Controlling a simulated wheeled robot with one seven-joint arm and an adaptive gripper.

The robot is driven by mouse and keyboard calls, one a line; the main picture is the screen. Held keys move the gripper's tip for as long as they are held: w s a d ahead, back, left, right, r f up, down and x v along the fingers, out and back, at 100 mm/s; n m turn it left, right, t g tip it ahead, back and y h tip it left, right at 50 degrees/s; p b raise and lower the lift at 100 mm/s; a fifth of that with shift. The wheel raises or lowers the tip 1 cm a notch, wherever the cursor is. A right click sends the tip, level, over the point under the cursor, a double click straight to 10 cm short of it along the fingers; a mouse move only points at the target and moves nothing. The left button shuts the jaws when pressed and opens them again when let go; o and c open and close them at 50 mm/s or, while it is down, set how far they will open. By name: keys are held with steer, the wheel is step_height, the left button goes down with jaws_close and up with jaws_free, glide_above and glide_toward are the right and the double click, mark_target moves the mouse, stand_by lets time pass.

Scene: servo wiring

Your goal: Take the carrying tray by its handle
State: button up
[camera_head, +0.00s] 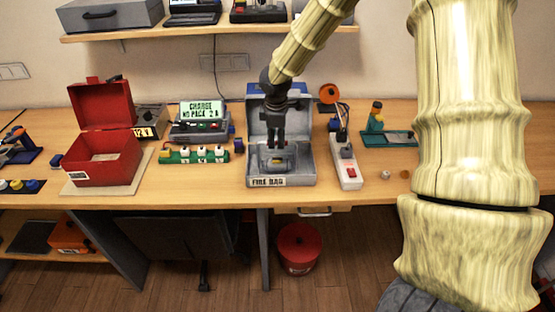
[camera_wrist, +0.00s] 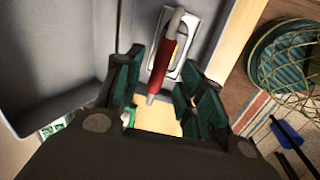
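The carrying tray (camera_wrist: 187,66), a small silver tray with something yellow in it, sits inside the open grey box labelled FIRE BAG (camera_head: 281,182). It also shows in the head view (camera_head: 268,164), small and partly hidden. A red handle (camera_wrist: 161,67) with a grey end rises over the tray in the wrist view. My gripper (camera_head: 276,146) points down into the box, above the tray. In the wrist view my gripper (camera_wrist: 158,98) is open, its dark green pads spread on both sides of the handle. I see a gap between pads and handle; depth is unclear.
The box's raised lid stands behind my gripper. To the left are a charger (camera_head: 200,122), a green strip (camera_head: 195,156) and an open red box (camera_head: 104,158). A power strip (camera_head: 346,165) stands close on the right. The bench front edge is near the box.

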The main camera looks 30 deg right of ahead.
steer(key=shift+w+d+f+p, duration=0.15)
steer(key=shift+d+f+p, duration=0.1)
steer(key=shift+f, duration=0.6)
steer(key=shift+w+d+f+p, duration=0.1)
steer(key=shift+f+p, duration=0.15)
steer(key=shift+f, duration=0.6)
jaws_close()
